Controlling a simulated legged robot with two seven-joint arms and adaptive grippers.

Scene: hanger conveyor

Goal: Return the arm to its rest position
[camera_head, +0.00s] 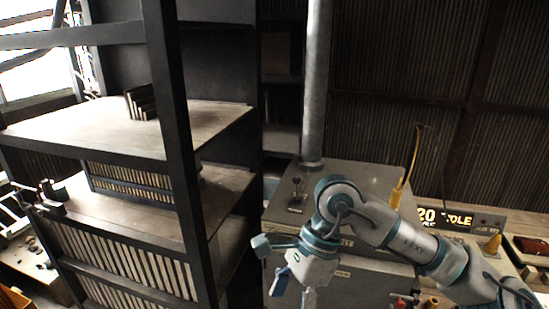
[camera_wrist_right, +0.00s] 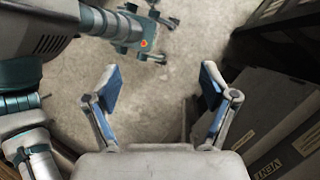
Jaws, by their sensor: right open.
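My right arm (camera_head: 405,236) comes in from the right in the head view and bends down at the wrist. Its gripper (camera_head: 294,291) hangs low in front of the grey cabinet, pointing down. In the right wrist view this gripper (camera_wrist_right: 160,72) is open, with its two blue-padded fingers wide apart and only bare floor showing between them. My left gripper (camera_wrist_right: 155,33) seems to show small at the top of the wrist view, with its fingers spread and nothing visible between them. It is not in the head view.
A dark metal shelf rack (camera_head: 178,150) stands at the left. A grey cabinet (camera_head: 345,180) with a vertical pipe (camera_head: 317,80) is behind my right arm. A lit sign (camera_head: 445,218) is at the right.

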